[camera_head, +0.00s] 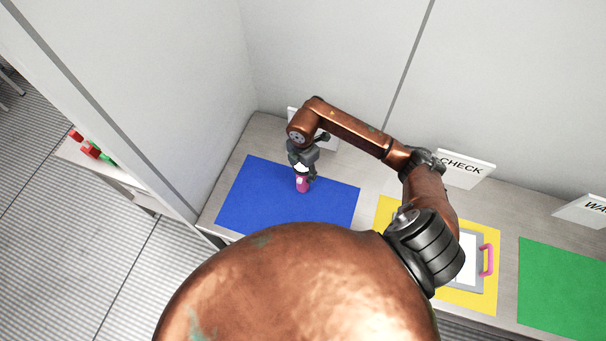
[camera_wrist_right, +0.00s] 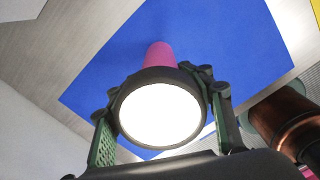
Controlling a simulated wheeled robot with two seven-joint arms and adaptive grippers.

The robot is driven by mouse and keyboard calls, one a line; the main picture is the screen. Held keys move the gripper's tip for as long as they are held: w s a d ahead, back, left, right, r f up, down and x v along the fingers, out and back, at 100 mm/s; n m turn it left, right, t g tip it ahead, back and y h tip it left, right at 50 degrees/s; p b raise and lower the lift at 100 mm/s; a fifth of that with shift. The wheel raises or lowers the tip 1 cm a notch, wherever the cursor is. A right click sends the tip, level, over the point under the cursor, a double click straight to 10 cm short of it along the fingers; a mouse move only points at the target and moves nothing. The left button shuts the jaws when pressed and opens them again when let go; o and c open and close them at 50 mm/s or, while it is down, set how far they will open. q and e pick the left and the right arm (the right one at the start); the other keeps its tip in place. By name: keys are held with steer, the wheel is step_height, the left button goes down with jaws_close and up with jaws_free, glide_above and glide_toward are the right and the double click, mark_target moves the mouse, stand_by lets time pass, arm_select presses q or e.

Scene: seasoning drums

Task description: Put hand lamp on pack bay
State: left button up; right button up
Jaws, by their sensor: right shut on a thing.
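The hand lamp (camera_head: 302,185) has a pink body, and in the wrist view its dark head with a bright white lens (camera_wrist_right: 160,116) faces the camera. My right gripper (camera_head: 304,172) is shut on the lamp, with a finger on each side of its head. The lamp is over the blue mat (camera_head: 250,195), pink end towards it; I cannot tell whether it touches. The sign behind the blue mat is mostly hidden by my right arm, so its word cannot be read. My left gripper is not in view.
A yellow mat (camera_head: 483,299) with a pink-handled grey item (camera_head: 487,260) lies to the right, near the CHECK sign (camera_head: 465,169). A green mat (camera_head: 560,285) is further right by a partly cut-off sign (camera_head: 585,210). Walls (camera_head: 200,100) stand left and behind. The blue mat looks otherwise clear.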

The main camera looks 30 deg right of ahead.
mark_target(301, 172)
step_height(301, 172, down, 3)
steer(key=shift+w+f+p, duration=0.1)
steer(key=shift+f+p, duration=0.05)
steer(key=shift+p, duration=0.35)
steer(key=shift+f, duration=0.15)
steer(key=o, duration=1.5)
steer(key=shift+c, duration=0.2)
steer(key=shift+r, duration=0.2)
step_height(301, 172, up, 12)
steer(key=shift+f+b, duration=0.1)
steer(key=shift+b, duration=0.8)
